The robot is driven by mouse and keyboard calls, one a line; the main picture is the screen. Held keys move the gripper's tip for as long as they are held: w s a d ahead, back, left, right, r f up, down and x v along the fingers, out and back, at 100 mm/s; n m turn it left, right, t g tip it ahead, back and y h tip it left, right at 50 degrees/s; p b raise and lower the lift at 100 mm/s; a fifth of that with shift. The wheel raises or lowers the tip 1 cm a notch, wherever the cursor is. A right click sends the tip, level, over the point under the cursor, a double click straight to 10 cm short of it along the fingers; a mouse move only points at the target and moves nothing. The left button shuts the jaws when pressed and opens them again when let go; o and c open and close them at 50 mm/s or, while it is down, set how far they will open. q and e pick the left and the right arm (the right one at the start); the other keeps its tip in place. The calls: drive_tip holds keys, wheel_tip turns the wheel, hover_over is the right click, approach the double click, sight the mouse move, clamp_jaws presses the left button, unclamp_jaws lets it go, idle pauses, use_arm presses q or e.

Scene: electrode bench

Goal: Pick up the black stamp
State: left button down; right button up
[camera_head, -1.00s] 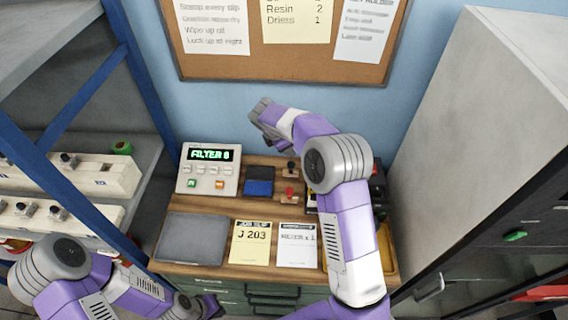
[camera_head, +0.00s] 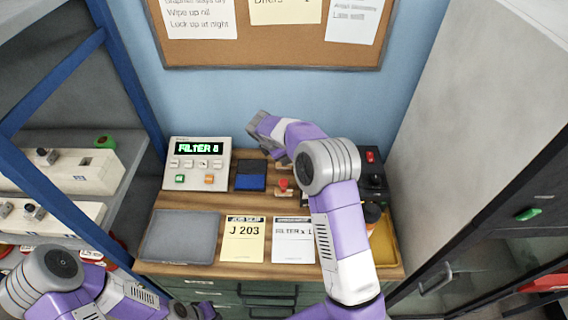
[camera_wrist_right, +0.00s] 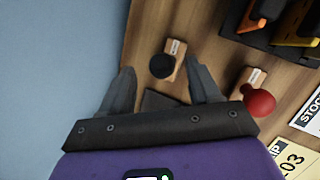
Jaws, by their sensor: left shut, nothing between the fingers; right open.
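The black stamp (camera_wrist_right: 162,66), a round black knob on a wooden base with a white label, stands on the wooden bench top. My right gripper (camera_wrist_right: 162,80) is open and empty, with no visible touch on the stamp. In the head view my right arm reaches over the bench and mostly hides this stamp. The red stamp (camera_head: 284,186) stands nearer the front; it also shows beside a finger in the right wrist view (camera_wrist_right: 258,102). My left gripper (camera_head: 207,312) is shut and empty at the bottom edge.
A panel reading FILTER (camera_head: 198,163) and a blue-black ink pad (camera_head: 251,176) stand left of the stamps. A yellow tray (camera_head: 385,245) is at right. The wall is close behind.

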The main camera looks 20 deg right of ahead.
drive_tip(key=x, duration=0.3)
drive_tip(key=shift+s+a, duration=0.1)
drive_tip(key=shift+s, duration=0.1)
drive_tip(key=shift+w+f, duration=0.15)
drive_tip(key=shift+f, duration=0.1)
drive_tip(key=c, duration=1.1)
drive_tip(key=shift+r, duration=0.15)
wheel_tip(320, 180, up, 10)
drive_tip(key=shift+f+p, duration=0.1)
drive_tip(key=shift+p, duration=0.45)
